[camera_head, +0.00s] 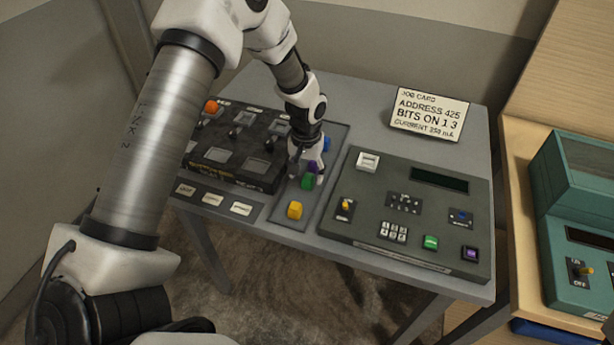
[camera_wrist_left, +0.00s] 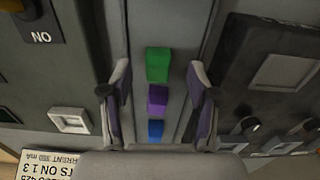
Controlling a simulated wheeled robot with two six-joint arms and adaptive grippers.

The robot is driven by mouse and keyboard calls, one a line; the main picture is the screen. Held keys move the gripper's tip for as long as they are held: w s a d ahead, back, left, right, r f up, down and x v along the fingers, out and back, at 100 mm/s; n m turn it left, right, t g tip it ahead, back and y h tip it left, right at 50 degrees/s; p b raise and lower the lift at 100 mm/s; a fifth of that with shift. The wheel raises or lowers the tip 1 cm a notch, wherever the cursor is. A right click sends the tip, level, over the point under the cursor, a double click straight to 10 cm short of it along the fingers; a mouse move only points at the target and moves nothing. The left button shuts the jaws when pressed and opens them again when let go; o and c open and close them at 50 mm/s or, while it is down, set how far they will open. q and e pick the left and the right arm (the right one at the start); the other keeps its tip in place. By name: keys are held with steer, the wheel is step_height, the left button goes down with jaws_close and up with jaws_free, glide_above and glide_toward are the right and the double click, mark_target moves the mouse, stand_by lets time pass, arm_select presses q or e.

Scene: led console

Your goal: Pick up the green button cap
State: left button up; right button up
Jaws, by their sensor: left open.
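The green button cap (camera_head: 308,183) stands on the grey strip between the dark panel and the grey console. It also shows in the left wrist view (camera_wrist_left: 158,65). My left gripper (camera_head: 306,170) points down over the row of caps, open and empty. In the left wrist view its fingers (camera_wrist_left: 160,104) straddle the row near the purple cap (camera_wrist_left: 157,99), with the green cap just above the line between the fingertips. The blue cap (camera_wrist_left: 155,131) is below the purple one there. My right gripper is out of view.
A yellow cap (camera_head: 294,210) stands nearer the front of the strip. An orange cap (camera_head: 211,106) sits on the dark panel (camera_head: 190,155). The grey console (camera_head: 345,228) has its own green button (camera_head: 430,242). A job card (camera_head: 430,114) stands behind; a teal device (camera_head: 560,235) is at right.

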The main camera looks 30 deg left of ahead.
arm_select(q)
steer(key=shift+w+f, duration=0.75)
steer(key=shift+f, duration=0.3)
steer(key=shift+s+r, duration=0.2)
steer(key=shift+s, duration=0.1)
steer(key=shift+c, duration=1.4)
steer(key=shift+s+r, duration=0.15)
steer(key=shift+s, duration=0.05)
steer(key=c, duration=0.9)
steer(key=shift+o, duration=0.2)
steer(key=shift+w, duration=0.1)
